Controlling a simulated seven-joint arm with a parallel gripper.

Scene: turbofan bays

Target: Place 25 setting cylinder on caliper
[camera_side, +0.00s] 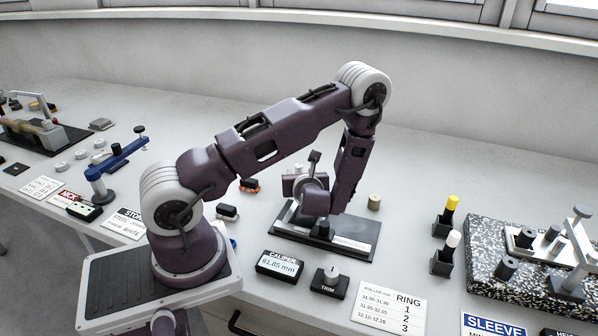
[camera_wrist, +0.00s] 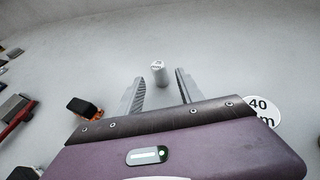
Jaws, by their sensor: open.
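The setting cylinder (camera_wrist: 158,72) is pale grey with a label on its top that reads as 25 mm. It stands upright on the table in the wrist view. My gripper (camera_wrist: 159,80) is open, with one finger to each side of the cylinder's line of sight; I cannot tell whether it is around it or short of it. In the side view my forearm and hand hide much of the caliper fixture, whose dark base plate (camera_side: 366,230) shows on the table. Its display (camera_side: 280,263) reads 61.85 mm.
A white disc marked 40 (camera_wrist: 262,108) lies right of my fingers, and an orange and black block (camera_wrist: 84,107) to the left. A beige cylinder (camera_side: 374,202) stands right of the fixture. The trim knob (camera_side: 330,281) and ring card (camera_side: 390,307) are in front.

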